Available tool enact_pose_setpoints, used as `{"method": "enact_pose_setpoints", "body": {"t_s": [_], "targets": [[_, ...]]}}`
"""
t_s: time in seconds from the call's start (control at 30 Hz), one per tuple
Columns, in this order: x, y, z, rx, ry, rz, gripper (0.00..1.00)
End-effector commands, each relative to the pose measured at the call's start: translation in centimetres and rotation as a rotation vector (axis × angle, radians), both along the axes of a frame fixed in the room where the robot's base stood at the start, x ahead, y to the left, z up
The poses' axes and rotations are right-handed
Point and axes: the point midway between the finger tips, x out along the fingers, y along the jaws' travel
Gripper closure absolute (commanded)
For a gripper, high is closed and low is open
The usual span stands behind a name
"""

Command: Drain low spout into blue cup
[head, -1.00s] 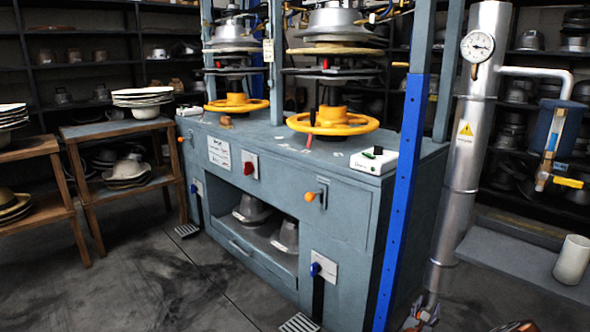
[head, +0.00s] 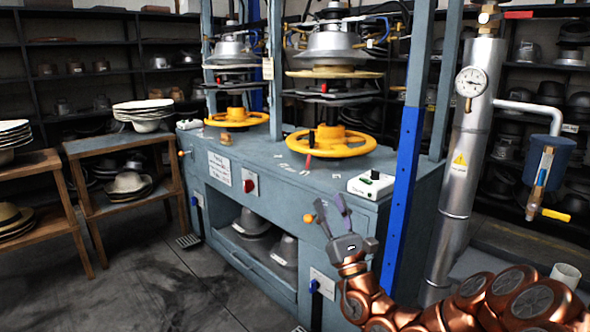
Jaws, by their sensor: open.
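A blue canister (head: 550,162) hangs from a white pipe at the right. A brass tap (head: 536,198) with a glass tube runs down its left side, with a low outlet and a yellow lever (head: 554,214). I see no loose blue cup. A pale, whitish cup (head: 565,278) stands at the lower right, its lower part hidden by my copper arm. My gripper (head: 329,202) is open and empty, its two dark fingers pointing up in front of the press cabinet. It is far left of the tap and the cup.
The grey press cabinet (head: 262,190) with yellow handwheels (head: 330,142) fills the middle. A blue post (head: 402,195) and a silver pipe (head: 464,175) with a gauge (head: 471,82) stand between my gripper and the tap. Open floor lies at lower left.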

Motion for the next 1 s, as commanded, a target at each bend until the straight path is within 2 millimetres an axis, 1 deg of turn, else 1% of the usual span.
{"method": "enact_pose_setpoints", "body": {"t_s": [0.03,0.07,0.1,0.17,0.2,0.27,0.3,0.33,0.37,0.4,0.47,0.5,0.57,0.6,0.73,0.8,0.87,0.9,0.97,1.0], "targets": [[-1.7,1.8,2.9,-0.031,-0.044,0.059,0.56],[-2.7,2.9,3.9,-0.05,-0.067,0.094,0.56],[-4.1,4.3,5.3,-0.078,-0.099,0.143,0.56],[-6.5,6.4,7.4,-0.121,-0.15,0.215,0.56],[-8.2,7.7,8.6,-0.154,-0.184,0.265,0.56],[-10.9,9.7,10.2,-0.206,-0.232,0.339,0.56],[-12.8,10.9,11.2,-0.245,-0.266,0.389,0.56],[-14.3,11.9,11.8,-0.276,-0.291,0.428,0.56],[-15.9,12.8,12.3,-0.31,-0.315,0.466,0.56],[-17.9,13.9,12.8,-0.358,-0.346,0.517,0.56],[-21.3,15.4,13.5,-0.437,-0.397,0.597,0.56],[-23.4,16.3,13.7,-0.49,-0.429,0.646,0.56],[-26.6,17.3,13.6,-0.574,-0.473,0.721,0.56],[-28.6,17.8,13.4,-0.634,-0.503,0.767,0.56],[-34.5,18.4,11.9,-0.841,-0.582,0.906,0.56],[-37.1,18.1,10.6,-0.958,-0.616,0.975,0.56],[-39.2,17.5,9.6,-1.063,-0.646,1.028,0.56],[-40.3,17.0,8.7,-1.135,-0.66,1.063,0.56],[-41.8,15.9,7.5,-1.247,-0.68,1.107,0.56],[-42.6,14.9,6.7,-1.324,-0.69,1.134,0.56]]}}
